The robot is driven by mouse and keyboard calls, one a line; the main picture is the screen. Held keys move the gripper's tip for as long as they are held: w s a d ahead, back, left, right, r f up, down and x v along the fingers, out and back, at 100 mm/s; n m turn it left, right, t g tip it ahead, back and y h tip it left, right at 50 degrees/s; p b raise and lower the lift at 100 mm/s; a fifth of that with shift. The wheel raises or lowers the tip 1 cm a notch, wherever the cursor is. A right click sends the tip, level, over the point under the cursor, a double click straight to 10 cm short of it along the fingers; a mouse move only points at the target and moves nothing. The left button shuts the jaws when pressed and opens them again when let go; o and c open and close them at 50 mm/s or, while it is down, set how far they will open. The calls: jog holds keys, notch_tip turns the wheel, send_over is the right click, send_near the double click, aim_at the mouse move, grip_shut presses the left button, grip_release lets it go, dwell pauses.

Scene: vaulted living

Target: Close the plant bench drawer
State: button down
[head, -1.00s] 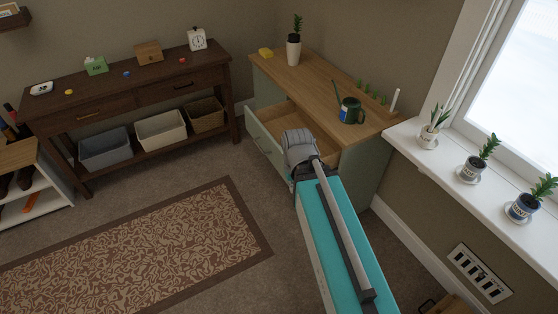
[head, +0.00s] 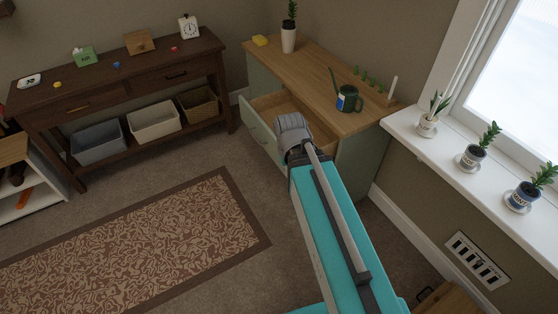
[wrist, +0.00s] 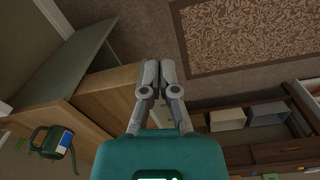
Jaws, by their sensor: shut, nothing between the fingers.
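The plant bench (head: 309,63) has a wooden top and a grey-green body and stands against the back wall below the window side. Its drawer (head: 259,131) is pulled out toward the left, with its wooden inside showing. In the head view my forearm reaches to the drawer's front right part, and my grey wrist hides part of the drawer and my fingers. In the wrist view my gripper (wrist: 160,68) is shut and empty. The bench's wooden surfaces (wrist: 104,98) lie just left of the fingers there. I cannot tell whether the fingers touch the drawer.
A dark console table (head: 115,83) with bins is at left. A windowsill (head: 455,165) with several pots is at right. A patterned rug (head: 140,240) lies on open floor.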

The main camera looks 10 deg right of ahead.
jog(key=w+a+f+n+t+h+b, duration=0.1)
jog(key=w+a+f+n+h+b, duration=0.3)
jog(key=w+f+n+b, duration=0.2)
jog(key=w+a+f+n+t+h+b, duration=0.1)
jog(key=w+a+f+n+h+b, duration=0.3)
jog(key=w+n+b, duration=0.7)
jog(key=shift+w+a+f+n+t, duration=0.35)
jog(key=shift+w+f+n, duration=0.8)
jog(key=shift+n, duration=0.75)
jog(key=shift+d+f, duration=0.15)
jog(key=d+r+b+x, duration=0.2)
jog(key=b+x, duration=0.5)
jog(key=x, duration=0.5)
jog(key=shift+w+d, duration=0.25)
jog(key=shift+w, duration=0.1)
jog(key=shift+f, duration=0.15)
